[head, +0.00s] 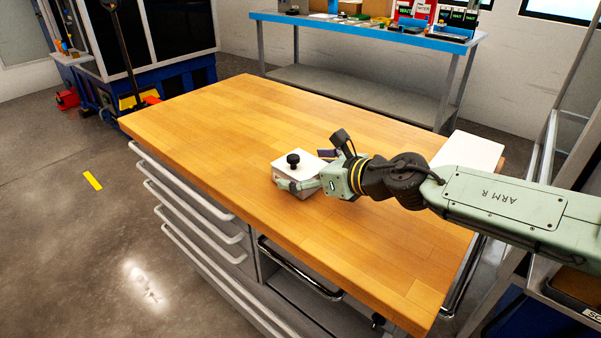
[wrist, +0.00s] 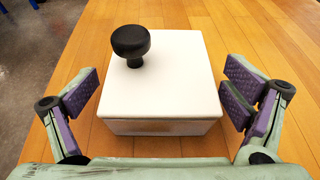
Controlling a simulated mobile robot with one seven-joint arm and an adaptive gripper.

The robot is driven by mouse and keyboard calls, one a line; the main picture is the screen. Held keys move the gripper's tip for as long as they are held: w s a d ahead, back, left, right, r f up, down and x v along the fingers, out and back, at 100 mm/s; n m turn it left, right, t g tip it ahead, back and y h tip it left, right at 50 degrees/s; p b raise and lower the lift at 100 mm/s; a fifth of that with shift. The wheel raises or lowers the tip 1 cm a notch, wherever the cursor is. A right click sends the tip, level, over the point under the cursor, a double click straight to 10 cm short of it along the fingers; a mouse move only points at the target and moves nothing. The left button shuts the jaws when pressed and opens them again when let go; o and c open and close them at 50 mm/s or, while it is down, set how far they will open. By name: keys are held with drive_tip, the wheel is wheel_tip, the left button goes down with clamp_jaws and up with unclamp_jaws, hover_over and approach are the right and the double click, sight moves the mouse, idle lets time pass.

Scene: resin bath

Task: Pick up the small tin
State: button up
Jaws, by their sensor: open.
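The small tin is a white square box with a flat white lid and a black round knob, standing upright on the wooden bench top. The tin (head: 290,165) shows in the head view at the middle of the bench, partly hidden by my gripper. In the wrist view the tin (wrist: 165,85) fills the centre, with its knob (wrist: 131,43) off-centre to the left on the lid. My gripper (head: 311,170) is open, low over the bench. In the wrist view my gripper (wrist: 158,95) has one finger on each side of the tin, with a gap on both sides.
The wooden bench (head: 215,130) is mostly bare around the tin. A white flat item (head: 468,150) lies at its right end, partly behind my arm. A blue-topped table (head: 390,32) with several objects stands behind. Drawer handles (head: 205,225) stick out from the bench front.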

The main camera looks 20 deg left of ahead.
drive_tip(key=shift+c, duration=0.3)
drive_tip(key=c, duration=1.9)
drive_tip(key=shift+r, duration=0.1)
drive_tip(key=shift+c, duration=0.4)
drive_tip(key=shift+r, duration=0.1)
